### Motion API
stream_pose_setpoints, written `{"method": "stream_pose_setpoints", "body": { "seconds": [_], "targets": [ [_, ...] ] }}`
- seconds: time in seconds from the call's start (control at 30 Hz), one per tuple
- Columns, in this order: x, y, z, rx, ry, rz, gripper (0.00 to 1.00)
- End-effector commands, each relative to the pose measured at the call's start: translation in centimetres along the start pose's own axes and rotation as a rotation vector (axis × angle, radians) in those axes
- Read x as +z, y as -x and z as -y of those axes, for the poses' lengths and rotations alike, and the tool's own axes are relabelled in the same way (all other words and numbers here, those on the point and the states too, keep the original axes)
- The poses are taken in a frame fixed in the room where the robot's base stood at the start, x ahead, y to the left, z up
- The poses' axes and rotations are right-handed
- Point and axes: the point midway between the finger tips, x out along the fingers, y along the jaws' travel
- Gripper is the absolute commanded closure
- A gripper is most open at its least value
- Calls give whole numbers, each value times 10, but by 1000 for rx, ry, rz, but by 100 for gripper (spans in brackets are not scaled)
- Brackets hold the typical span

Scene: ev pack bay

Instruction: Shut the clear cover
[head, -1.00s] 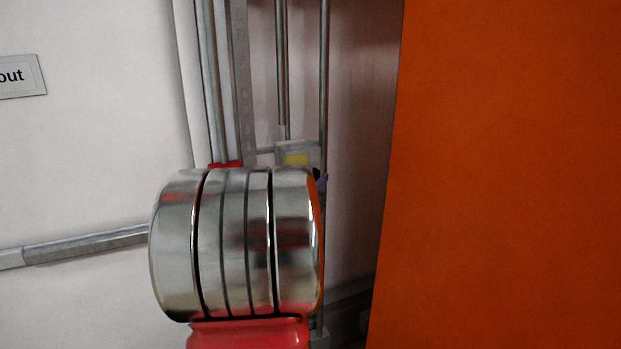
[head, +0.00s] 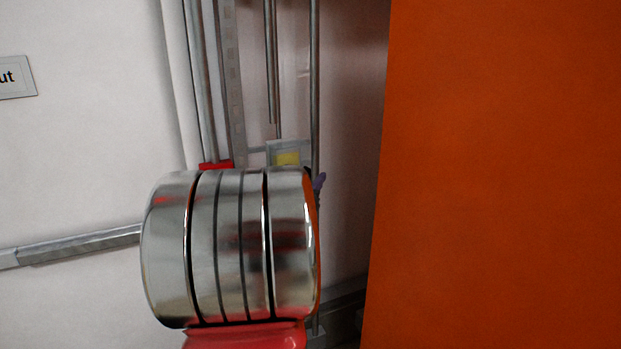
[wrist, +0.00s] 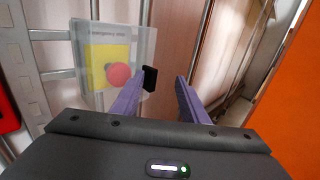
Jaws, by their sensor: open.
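The clear cover (wrist: 145,45) is a see-through panel at the yellow emergency stop plate (wrist: 97,53) with its red button (wrist: 119,75), upper left in the wrist view. I cannot tell how far the cover stands open. In the head view the yellow plate (head: 288,158) shows small above my arm's metal joint. My gripper (wrist: 163,80) is open, its purple fingers apart and nothing clearly between them. The left finger is close to the cover's lower right edge, by a small black piece (wrist: 150,78); contact is unclear. In the head view only a bit of purple finger shows.
A large orange surface (head: 495,175) fills the right side. Vertical metal rails (head: 314,90) stand behind my arm. A grey horizontal bar (head: 80,245) runs along the white wall (head: 80,160) at left. A red object (wrist: 8,118) is at the wrist view's left edge.

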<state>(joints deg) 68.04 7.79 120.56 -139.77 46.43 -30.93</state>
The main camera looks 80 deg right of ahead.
Motion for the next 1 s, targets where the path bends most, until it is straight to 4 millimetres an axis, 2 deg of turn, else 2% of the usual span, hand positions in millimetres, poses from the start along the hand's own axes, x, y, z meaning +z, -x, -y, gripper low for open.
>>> {"method": "stream_pose_setpoints", "body": {
  "seconds": [0.03,0.17,0.47,0.57,0.7,0.83,0.87,0.9,1.0],
  "targets": [
    [1,-6,12,-30,-8,3,71],
    [4,8,10,-31,-5,7,71],
    [4,58,5,-26,0,8,62],
    [5,74,4,-24,1,9,53],
    [5,97,2,-21,0,8,34],
    [4,118,1,-18,3,7,30],
    [4,122,1,-18,2,7,45],
    [4,127,-1,-16,2,8,71],
    [4,138,-3,-13,4,7,71]
  ]
}}
